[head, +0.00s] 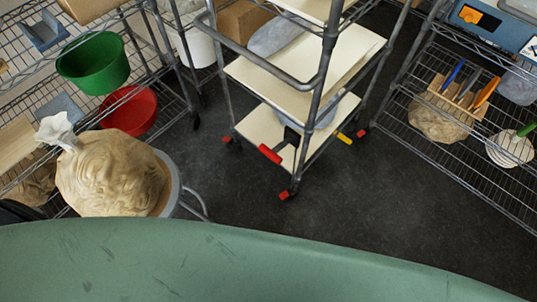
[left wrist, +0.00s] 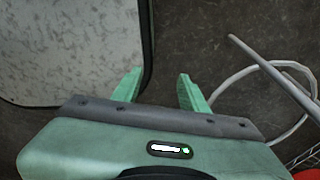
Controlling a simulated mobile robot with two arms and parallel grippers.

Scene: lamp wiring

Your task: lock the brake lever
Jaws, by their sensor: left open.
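A trolley (head: 297,76) with grey posts and cream shelves stands at the middle of the head view. Small red tabs, which look like caster brake levers, show at its feet: one at the near foot (head: 284,195), one at the left foot (head: 231,140) and one at the right foot (head: 362,132). Whether each is up or down is too small to tell. My left gripper (left wrist: 158,78) shows only in the left wrist view. Its two green fingers are apart, with nothing between them, over dark floor. No brake lever is clear in that view. My right gripper is in neither view.
Wire shelves stand left and right. A tied tan sack (head: 112,172) stands front left, near green (head: 94,63) and red (head: 129,110) tubs. The left wrist view shows a speckled grey panel (left wrist: 70,50) and a pale curved tube (left wrist: 262,62). Dark floor right of the trolley is clear.

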